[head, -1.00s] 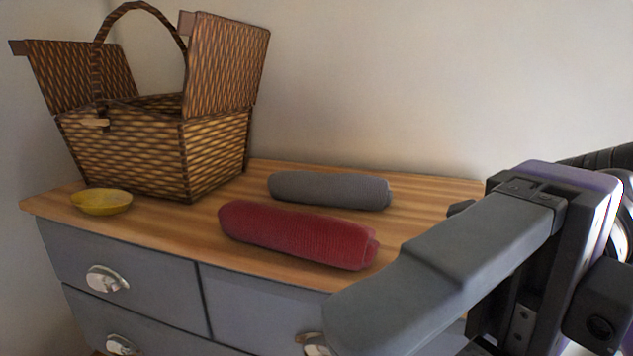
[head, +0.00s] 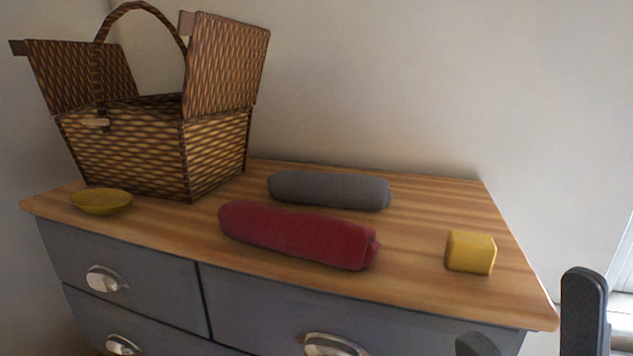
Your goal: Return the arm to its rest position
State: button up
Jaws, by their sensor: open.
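My gripper (head: 531,308) shows only in part at the bottom right of the head view, as two dark finger ends set well apart. It is open, with nothing visible between the fingers. It is in front of the dresser's right front corner, apart from the things on top. The rest of my arm is out of view.
A wooden-topped grey dresser (head: 420,205) holds an open-lidded wicker basket (head: 150,150), a yellow bowl (head: 101,202), a grey roll (head: 328,190), a red roll (head: 295,235) and a yellow block (head: 470,252). Drawer handles (head: 335,345) stick out in front. Bare wood surrounds the block.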

jog(key=s+d+f+m+t+h, duration=0.1)
jog(key=d+f+m+t+h, duration=0.1)
jog(key=f+m+h, duration=1)
jog(key=s+d+f+m+t+h, duration=0.2)
jog(key=f+m+h, duration=0.65)
jog(key=h, duration=0.65)
jog(key=s+d+f+n+g, duration=0.3)
jog(key=s+f+g, duration=0.5)
jog(key=s+f, duration=0.5)
notch_tip(320, 180, down, 2)
jog(key=shift+s+f, duration=0.1)
jog(key=shift+s, duration=0.15)
